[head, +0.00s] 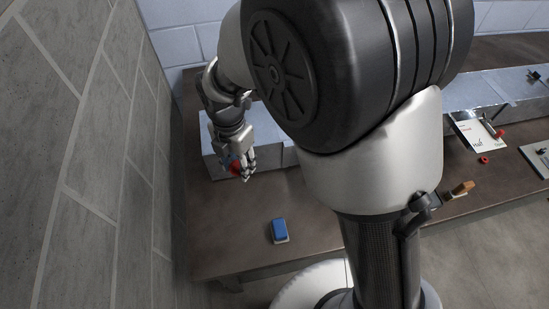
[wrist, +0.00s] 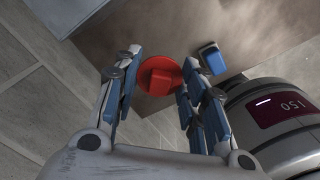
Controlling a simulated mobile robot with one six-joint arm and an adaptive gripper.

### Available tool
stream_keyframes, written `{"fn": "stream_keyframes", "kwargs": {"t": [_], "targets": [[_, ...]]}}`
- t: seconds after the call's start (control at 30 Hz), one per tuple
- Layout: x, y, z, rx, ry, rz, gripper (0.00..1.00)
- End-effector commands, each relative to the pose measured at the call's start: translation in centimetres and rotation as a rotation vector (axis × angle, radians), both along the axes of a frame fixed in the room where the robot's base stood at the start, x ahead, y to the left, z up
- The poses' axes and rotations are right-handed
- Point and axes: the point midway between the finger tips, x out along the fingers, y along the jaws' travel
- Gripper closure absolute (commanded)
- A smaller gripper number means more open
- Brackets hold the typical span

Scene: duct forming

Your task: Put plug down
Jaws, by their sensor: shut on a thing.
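The plug is a red round disc with a raised square block on it; it shows in the wrist view (wrist: 158,76) between my fingertips. In the head view it is a small red patch (head: 236,169), partly covered by the fingers. My gripper (head: 243,171) is shut on the plug and holds it above the left part of the brown bench (head: 240,220), beside a silver box-shaped duct. In the wrist view the fingers of my gripper (wrist: 160,68) lie on either side of the disc. Any contact between plug and bench cannot be seen.
A blue and white block (head: 280,230) lies on the bench near the front edge. The silver duct (head: 213,150) runs along the back. A block wall (head: 100,150) closes the left side. A white sheet (head: 474,135), a red ring (head: 484,160) and a wooden-handled tool (head: 463,188) are at right.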

Motion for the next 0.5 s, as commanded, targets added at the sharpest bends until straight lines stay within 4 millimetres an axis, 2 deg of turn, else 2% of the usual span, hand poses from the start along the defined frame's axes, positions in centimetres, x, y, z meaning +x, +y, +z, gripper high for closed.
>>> {"fn": "stream_keyframes", "kwargs": {"t": [0.17, 0.5], "targets": [[-0.1, -0.1, -2.9, -0.004, 0.006, -0.002, 0.76], [-0.1, -0.1, -12.1, -0.004, 0.006, -0.004, 0.76]]}}
